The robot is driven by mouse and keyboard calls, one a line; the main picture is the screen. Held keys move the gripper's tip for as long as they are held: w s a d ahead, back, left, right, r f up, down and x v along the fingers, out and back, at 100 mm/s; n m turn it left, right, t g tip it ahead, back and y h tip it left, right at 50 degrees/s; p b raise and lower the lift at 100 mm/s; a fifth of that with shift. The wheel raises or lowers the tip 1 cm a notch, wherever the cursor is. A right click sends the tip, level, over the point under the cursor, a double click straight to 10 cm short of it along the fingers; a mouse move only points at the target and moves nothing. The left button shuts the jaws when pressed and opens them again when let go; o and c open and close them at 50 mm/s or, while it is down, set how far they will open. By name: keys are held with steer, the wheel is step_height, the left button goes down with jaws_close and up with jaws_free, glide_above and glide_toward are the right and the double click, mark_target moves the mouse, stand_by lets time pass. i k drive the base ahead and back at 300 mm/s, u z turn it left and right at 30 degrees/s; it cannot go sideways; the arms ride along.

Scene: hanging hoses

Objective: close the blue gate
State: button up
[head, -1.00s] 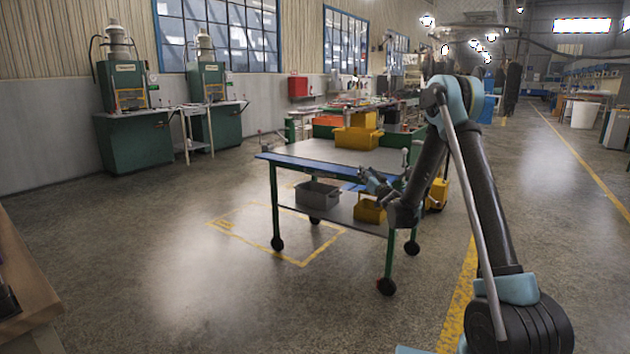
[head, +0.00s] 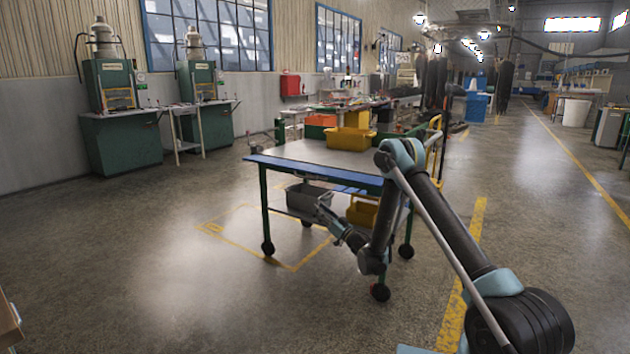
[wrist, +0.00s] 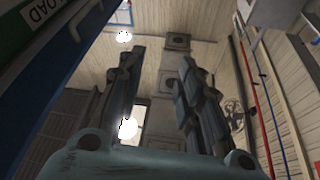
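A blue bar (head: 315,172) runs along the near edge of a grey-topped wheeled cart (head: 300,151) with green legs in the head view. I cannot tell whether this bar is the blue gate; no other clear gate shows. My gripper (head: 325,207) is in front of the cart, below the blue bar, near the lower shelf. In the wrist view its two fingers (wrist: 160,88) are spread with nothing between them. A dark blue surface (wrist: 65,88) stands close on the left there, beside a sign with the letters "LOAD" (wrist: 36,14).
A yellow bin (head: 350,139) is on the cart top. A grey bin (head: 306,197) and another yellow bin (head: 361,213) are on its lower shelf. Green machines (head: 120,140) stand by the left wall. The floor (head: 130,260) left of the cart is clear.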

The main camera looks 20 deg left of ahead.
mark_target(364, 179)
steer(key=u, duration=0.05)
steer(key=i, duration=0.9)
steer(key=u, duration=0.25)
